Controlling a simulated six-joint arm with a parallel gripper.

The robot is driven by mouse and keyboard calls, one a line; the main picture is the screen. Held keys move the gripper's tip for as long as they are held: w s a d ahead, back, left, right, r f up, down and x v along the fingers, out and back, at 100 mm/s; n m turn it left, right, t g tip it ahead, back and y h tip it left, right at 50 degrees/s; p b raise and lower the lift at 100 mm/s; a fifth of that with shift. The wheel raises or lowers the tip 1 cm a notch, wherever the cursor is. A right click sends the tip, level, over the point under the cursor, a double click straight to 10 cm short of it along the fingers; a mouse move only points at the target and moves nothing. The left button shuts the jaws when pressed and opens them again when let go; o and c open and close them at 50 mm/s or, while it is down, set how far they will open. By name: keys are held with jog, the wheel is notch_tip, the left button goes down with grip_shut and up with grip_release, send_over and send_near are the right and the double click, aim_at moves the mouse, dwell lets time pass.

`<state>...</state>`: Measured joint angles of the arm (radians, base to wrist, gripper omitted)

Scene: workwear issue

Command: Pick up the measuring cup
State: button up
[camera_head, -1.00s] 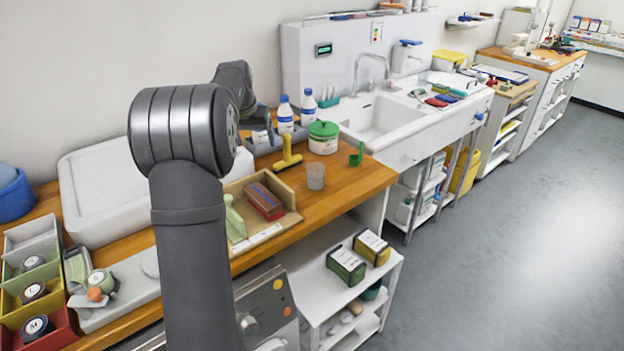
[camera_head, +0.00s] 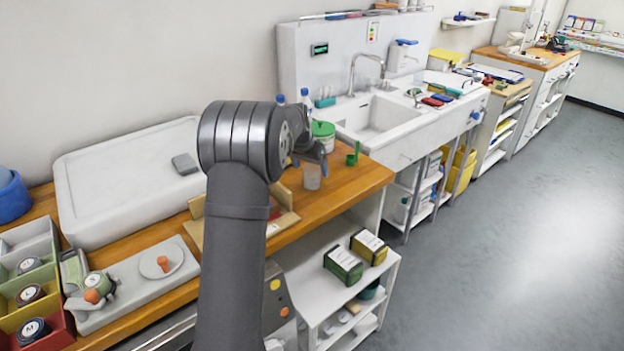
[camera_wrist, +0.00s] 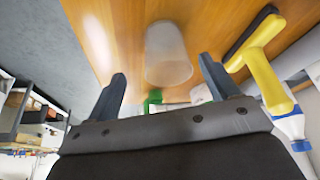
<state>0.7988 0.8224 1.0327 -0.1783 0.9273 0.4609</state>
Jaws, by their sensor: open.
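The measuring cup, a translucent, frosted plastic cup (camera_head: 312,178), stands on the wooden counter (camera_head: 350,190) near its front edge. It also shows in the wrist view (camera_wrist: 168,52), slightly blurred, between the lines of my two fingers and beyond their tips. My gripper (camera_wrist: 162,72) is open with nothing between its fingers. In the head view, my gripper (camera_head: 319,158) is just above and behind the cup, partly overlapping its rim. I cannot tell whether a finger touches the cup.
A yellow-handled squeegee (camera_wrist: 262,66) lies close to my right finger in the wrist view. A green scoop (camera_head: 353,155) stands right of the cup, and a green-lidded tub (camera_head: 323,132) behind it. A wooden tray (camera_head: 284,221) is partly hidden by my arm.

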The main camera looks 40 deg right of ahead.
jog(key=shift+w+x, duration=0.15)
jog(key=shift+x, duration=0.85)
jog(key=shift+w+x, duration=0.15)
jog(key=shift+x, duration=0.85)
jog(key=shift+w+x, duration=0.2)
jog(key=shift+x, duration=0.85)
jog(key=shift+d+r, duration=0.1)
jog(key=shift+r, duration=0.05)
jog(key=c, duration=1.1)
jog(key=shift+o, duration=0.2)
jog(key=shift+r, duration=0.1)
